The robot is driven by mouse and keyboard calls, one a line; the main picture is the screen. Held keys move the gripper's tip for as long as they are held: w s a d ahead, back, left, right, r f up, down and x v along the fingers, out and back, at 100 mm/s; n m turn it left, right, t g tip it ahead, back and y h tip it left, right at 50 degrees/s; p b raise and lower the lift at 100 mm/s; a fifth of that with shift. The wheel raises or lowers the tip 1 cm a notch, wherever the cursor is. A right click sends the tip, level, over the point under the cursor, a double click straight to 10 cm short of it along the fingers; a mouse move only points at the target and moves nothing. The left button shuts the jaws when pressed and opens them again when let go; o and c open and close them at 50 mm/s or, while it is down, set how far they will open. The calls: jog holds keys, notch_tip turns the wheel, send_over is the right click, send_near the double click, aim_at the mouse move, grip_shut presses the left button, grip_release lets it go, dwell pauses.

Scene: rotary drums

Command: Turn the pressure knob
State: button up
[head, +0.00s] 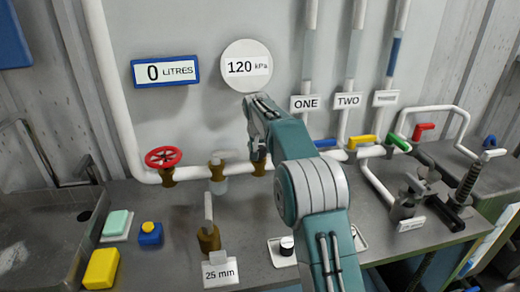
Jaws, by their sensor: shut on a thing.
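The round white gauge (246,66) on the wall reads 120 kPa. Below it, a brass fitting (259,169) sits on the white pipe. My gripper (257,153) reaches down to this fitting from above and is shut on what appears to be the pressure knob there. The knob itself is hidden by my gripper and wrist.
A red wheel valve (163,157) and a brass valve (217,184) are left of my gripper. Blue, yellow (361,142) and green valve handles are to the right. A "0 LITRES" display (165,71) is on the wall. A "25 mm" block (221,273) stands in front.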

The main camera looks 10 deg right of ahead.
jog(key=n, duration=0.1)
jog(key=n+y, duration=0.1)
jog(key=n, duration=0.1)
jog(key=n+y, duration=0.1)
jog(key=n, duration=0.1)
jog(key=shift+s+f, duration=0.1)
jog(key=shift+f, duration=0.25)
jog(key=n+y, duration=0.1)
jog(key=n, duration=0.3)
jog(key=shift+g+y, duration=0.3)
jog(key=shift+y, duration=0.1)
jog(key=n+g+y, duration=0.1)
jog(key=n, duration=0.4)
jog(key=shift+n+g+y, duration=0.4)
jog(key=shift+n+g, duration=0.2)
jog(key=shift+n, duration=1.5)
jog(key=shift+r, duration=0.1)
jog(key=o, duration=1.1)
jog(key=shift+o, duration=0.2)
jog(key=shift+r, duration=0.1)
jog(key=shift+r, duration=0.1)
